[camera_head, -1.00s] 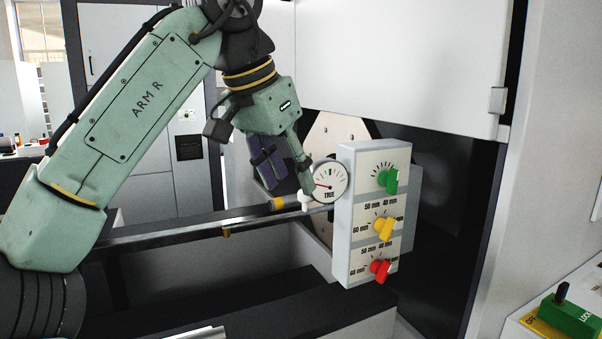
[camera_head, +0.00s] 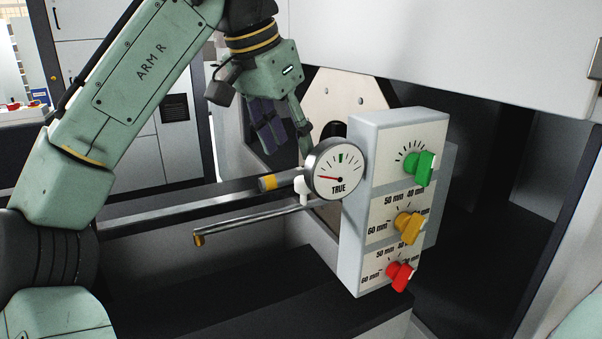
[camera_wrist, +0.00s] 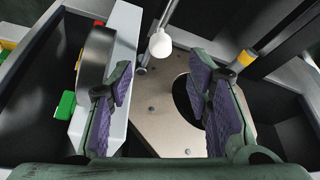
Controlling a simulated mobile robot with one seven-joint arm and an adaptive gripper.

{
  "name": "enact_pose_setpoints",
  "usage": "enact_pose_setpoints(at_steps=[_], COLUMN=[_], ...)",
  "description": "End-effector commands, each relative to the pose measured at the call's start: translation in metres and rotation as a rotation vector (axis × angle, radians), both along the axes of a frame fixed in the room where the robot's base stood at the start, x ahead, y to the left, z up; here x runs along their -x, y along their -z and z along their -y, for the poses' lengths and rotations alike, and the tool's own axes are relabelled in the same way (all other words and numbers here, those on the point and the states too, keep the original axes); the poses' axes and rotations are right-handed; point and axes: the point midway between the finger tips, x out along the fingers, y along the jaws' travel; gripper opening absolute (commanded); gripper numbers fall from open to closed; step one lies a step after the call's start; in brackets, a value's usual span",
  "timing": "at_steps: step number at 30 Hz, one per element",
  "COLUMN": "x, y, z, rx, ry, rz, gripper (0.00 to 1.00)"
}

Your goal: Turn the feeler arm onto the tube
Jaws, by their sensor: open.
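A slim metal rod with a brass tip, apparently the feeler arm (camera_head: 250,221), runs out left from behind the gauge box in the head view. A white ball knob (camera_head: 300,186) sits by its inner end, beside the dial (camera_head: 337,171) marked TRUE; its red needle points left. A grey bar with a yellow band (camera_head: 267,183), probably the tube, lies behind the rod, with a gap between. My gripper (camera_head: 288,148) is open and empty above the knob. In the wrist view the knob (camera_wrist: 160,46) lies ahead, between and beyond the spread fingers (camera_wrist: 162,85).
The gauge box (camera_head: 382,130) carries green, yellow and red knobs and stands close right of my gripper. A pale plate (camera_head: 345,90) with a dark hole is behind. A white cover (camera_head: 440,45) hangs above. Free room lies left of the rod.

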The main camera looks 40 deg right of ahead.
Motion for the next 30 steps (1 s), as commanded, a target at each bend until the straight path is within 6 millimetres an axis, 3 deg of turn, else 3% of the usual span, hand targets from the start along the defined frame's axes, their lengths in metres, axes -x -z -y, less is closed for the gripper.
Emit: enact_pose_setpoints(at_steps=[6,12,25,30], x=[-0.002,-0.004,-0.005,-0.005], y=[0.041,0.065,0.074,0.074], z=[0.017,0.027,0.03,0.03], rx=[0.0,0.0,0.0,0.0], ry=[0.002,0.002,0.0,0.0], rz=[-0.003,-0.001,0.0,0.0], gripper=[0.45,0.45,0.45,0.33])
